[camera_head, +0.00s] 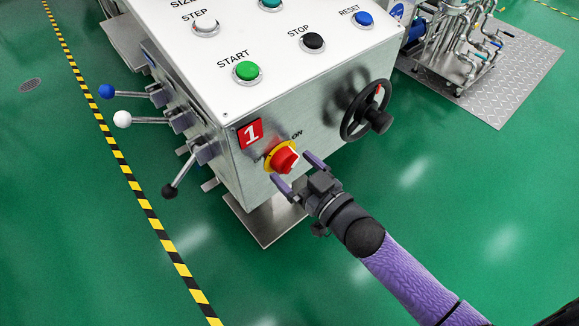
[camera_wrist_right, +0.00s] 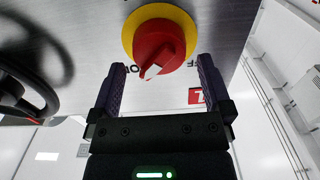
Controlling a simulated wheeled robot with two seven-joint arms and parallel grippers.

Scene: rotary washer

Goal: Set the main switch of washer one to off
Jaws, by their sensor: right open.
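The main switch (camera_head: 284,160) is a red rotary knob on a yellow disc, on the front face of the washer cabinet (camera_head: 222,165). A red plate with a white 1 (camera_head: 250,133) is beside it. The knob's white mark points toward the ON label (camera_head: 297,134). My right gripper (camera_head: 299,171) is open, its purple fingers spread just in front of the knob. In the right wrist view, the knob (camera_wrist_right: 158,50) lies ahead of and between the open fingertips (camera_wrist_right: 160,66), with no clear contact. The OFF label is partly hidden there. My left gripper is not in view.
A black handwheel (camera_head: 366,108) sits right of the switch. Push buttons, including green START (camera_head: 247,70) and black STOP (camera_head: 312,41), are on the top panel. Levers with ball ends (camera_head: 122,119) stick out at left. The green floor (camera_head: 420,180) in front is clear.

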